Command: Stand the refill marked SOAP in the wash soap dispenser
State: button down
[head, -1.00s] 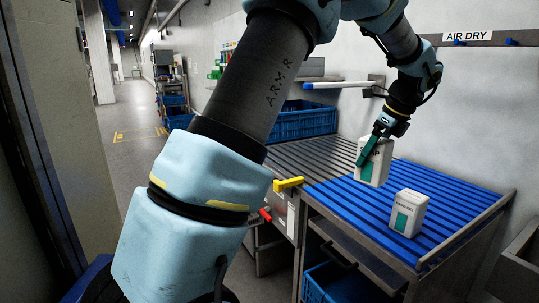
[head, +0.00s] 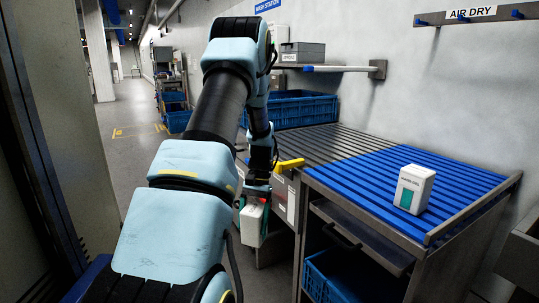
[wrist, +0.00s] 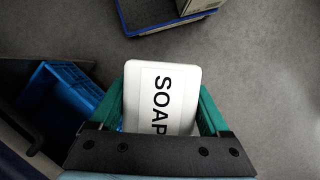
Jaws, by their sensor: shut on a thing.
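A white refill marked SOAP (wrist: 160,95) is held between the green fingers of my gripper (wrist: 165,110) in the wrist view. In the head view the refill (head: 251,226) hangs below my gripper (head: 256,197), in front of the bench's left end and clear of the bench top. My gripper is shut on it. A second white container with a green patch (head: 414,188) stands upright on the blue slatted surface; its small print is too small to read. I cannot make out the wash soap dispenser.
The blue slatted surface (head: 350,180) is otherwise clear. A yellow handle (head: 290,164) juts from the bench near my gripper. Blue crates sit behind (head: 305,107) and below the bench (head: 345,275). A WASH STATION sign (head: 267,5) and grey box (head: 303,52) are at the back wall.

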jog(key=s+a+f+n+h, duration=0.1)
jog(key=s+a+f+n, duration=0.3)
jog(key=f, duration=0.6)
jog(key=s+a, duration=0.1)
jog(key=s, duration=0.1)
jog(key=shift+s+f+h+b, duration=0.2)
jog(key=shift+s+h+b, duration=0.1)
jog(key=shift+s+b, duration=0.1)
